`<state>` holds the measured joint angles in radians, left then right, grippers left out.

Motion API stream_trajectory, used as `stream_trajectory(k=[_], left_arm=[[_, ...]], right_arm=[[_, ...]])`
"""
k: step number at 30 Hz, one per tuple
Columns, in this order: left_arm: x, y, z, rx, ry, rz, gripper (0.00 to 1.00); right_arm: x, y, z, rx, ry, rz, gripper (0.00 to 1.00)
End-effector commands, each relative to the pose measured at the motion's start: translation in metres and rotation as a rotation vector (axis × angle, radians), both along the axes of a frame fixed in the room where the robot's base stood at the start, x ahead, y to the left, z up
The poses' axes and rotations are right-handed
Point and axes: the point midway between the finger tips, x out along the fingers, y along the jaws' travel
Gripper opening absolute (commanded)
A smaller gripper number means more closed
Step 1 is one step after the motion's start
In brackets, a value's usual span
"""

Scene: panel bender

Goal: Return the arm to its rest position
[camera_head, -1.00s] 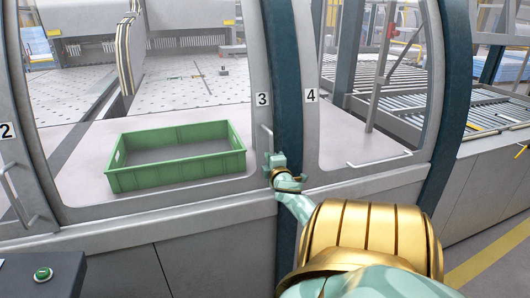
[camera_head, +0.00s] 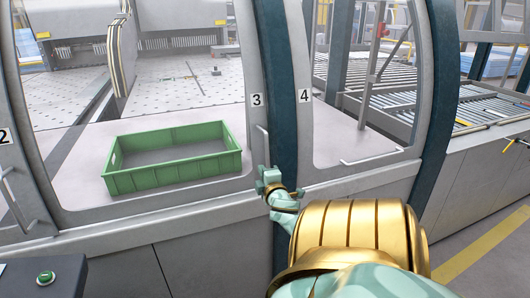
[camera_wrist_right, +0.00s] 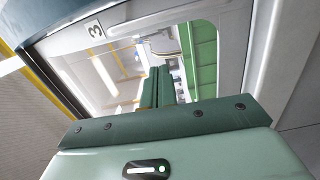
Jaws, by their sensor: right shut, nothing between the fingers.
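My right arm, mint green with a gold cuff, comes in from the lower right in the head view. My right gripper (camera_head: 269,176) is in front of the frame between doors 3 and 4, close to the door 3 handle (camera_head: 261,150). In the right wrist view the gripper's green fingers (camera_wrist_right: 158,88) are together with nothing between them. The window of door 3 and part of a green crate (camera_wrist_right: 202,55) show beyond them. I cannot tell whether the gripper touches the frame. My left gripper does not show.
The green crate (camera_head: 172,176) stands empty on a light surface behind door 3. Door 4's handle (camera_head: 372,157) is to the right. A dark console with a green button (camera_head: 46,277) is at the lower left. A roller conveyor (camera_head: 490,106) lies at the right, with open floor below it.

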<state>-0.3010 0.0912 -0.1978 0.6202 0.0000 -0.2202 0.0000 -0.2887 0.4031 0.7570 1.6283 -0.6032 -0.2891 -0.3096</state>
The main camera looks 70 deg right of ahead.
Motion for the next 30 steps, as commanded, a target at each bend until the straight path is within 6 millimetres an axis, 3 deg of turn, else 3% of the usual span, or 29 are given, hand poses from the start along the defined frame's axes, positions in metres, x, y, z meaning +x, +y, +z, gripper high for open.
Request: stream_trajectory(k=[5, 17, 20, 23, 26, 30], left_arm=[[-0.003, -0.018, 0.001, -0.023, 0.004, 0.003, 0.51], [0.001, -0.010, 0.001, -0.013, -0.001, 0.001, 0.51], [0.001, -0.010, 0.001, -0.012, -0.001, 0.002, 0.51], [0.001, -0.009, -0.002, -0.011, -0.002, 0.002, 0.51], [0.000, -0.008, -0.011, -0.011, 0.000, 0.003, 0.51], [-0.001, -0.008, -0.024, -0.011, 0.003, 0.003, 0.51]], right_arm=[[-0.014, 0.019, 0.000, 0.000, 0.000, 0.002, 0.00], [-0.018, 0.022, -0.005, 0.052, -0.045, 0.004, 0.00], [-0.020, 0.024, -0.047, 0.179, -0.054, 0.001, 0.00], [-0.021, 0.044, -0.121, 0.358, -0.034, 0.001, 0.00], [-0.028, 0.079, -0.209, 0.551, 0.009, -0.009, 0.00], [-0.053, 0.144, -0.321, 0.791, 0.094, -0.042, 0.00]])
